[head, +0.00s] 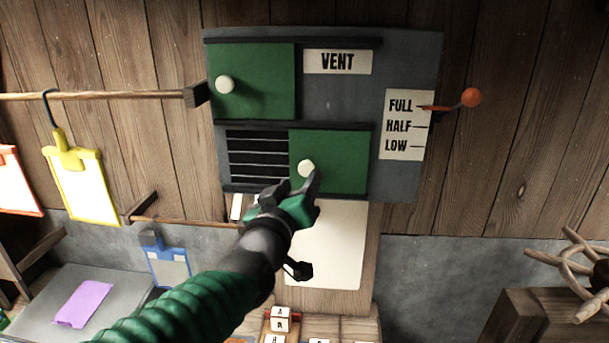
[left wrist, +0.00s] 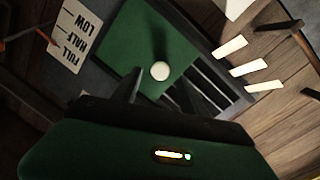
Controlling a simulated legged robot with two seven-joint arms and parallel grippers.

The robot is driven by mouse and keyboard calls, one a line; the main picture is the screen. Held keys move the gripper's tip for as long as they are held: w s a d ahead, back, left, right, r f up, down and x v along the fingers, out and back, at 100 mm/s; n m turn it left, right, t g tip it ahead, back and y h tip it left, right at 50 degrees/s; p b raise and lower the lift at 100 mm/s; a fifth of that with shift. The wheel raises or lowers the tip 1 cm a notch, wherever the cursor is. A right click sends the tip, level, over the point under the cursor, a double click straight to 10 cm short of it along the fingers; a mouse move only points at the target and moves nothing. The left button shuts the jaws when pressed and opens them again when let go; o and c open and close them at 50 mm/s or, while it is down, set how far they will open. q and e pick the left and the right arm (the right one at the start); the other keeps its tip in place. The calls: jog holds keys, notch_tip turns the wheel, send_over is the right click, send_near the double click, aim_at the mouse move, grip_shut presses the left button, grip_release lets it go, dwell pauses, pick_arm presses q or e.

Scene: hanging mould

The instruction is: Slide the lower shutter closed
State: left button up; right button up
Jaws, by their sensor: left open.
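The lower shutter (head: 345,165) is a green panel with a white round knob (head: 306,169). It sits at the right of its track, and the dark slatted vent opening (head: 257,158) shows to its left. My left gripper (head: 312,188) is open, with its fingers just below the knob in the head view. In the left wrist view the green shutter (left wrist: 145,45), the knob (left wrist: 160,71) and the slats (left wrist: 205,88) show beyond a dark finger of the gripper. I cannot tell whether a finger touches the knob. My right gripper is not in view.
The upper green shutter (head: 262,80) is at the left of its track on the grey vent panel (head: 408,60). An orange-knobbed lever (head: 471,97) stands at FULL on the right. A wooden rail (head: 100,96) with a yellow clipboard (head: 82,185) is at the left.

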aim_at(306, 171)
pick_arm(q)
jog(key=w, duration=0.1)
jog(key=w+p, duration=0.1)
jog(key=w, duration=0.3)
jog(key=shift+w+d+f, duration=0.1)
jog(key=shift+w+d, duration=0.1)
jog(key=shift+d, duration=0.2)
jog(key=shift+s, duration=0.3)
jog(key=shift+c, duration=0.4)
jog(key=shift+a, duration=0.1)
grip_shut()
